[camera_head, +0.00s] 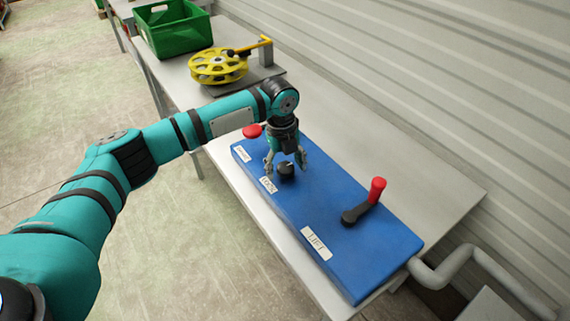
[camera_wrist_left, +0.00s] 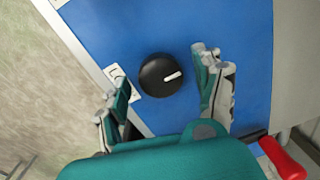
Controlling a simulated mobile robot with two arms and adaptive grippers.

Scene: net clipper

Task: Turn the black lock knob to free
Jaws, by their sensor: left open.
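The black lock knob (camera_head: 286,171) stands on the blue panel (camera_head: 330,205), beside a white label (camera_head: 268,185). In the left wrist view the knob (camera_wrist_left: 161,75) is round and has a white pointer line running toward the right and slightly up. My left gripper (camera_head: 286,165) is open above the knob, pointing down. In the wrist view its fingers (camera_wrist_left: 165,85) are spread on either side of the knob, apart from it. The label beside the knob is partly hidden there. My right gripper is not in view.
A black crank with a red handle (camera_head: 377,190) stands on the panel near the LIFT label (camera_head: 317,243). A red knob (camera_head: 252,131) is at the panel's far end. Beyond are a yellow reel (camera_head: 218,67) and a green crate (camera_head: 172,30). A ribbed wall runs along the right.

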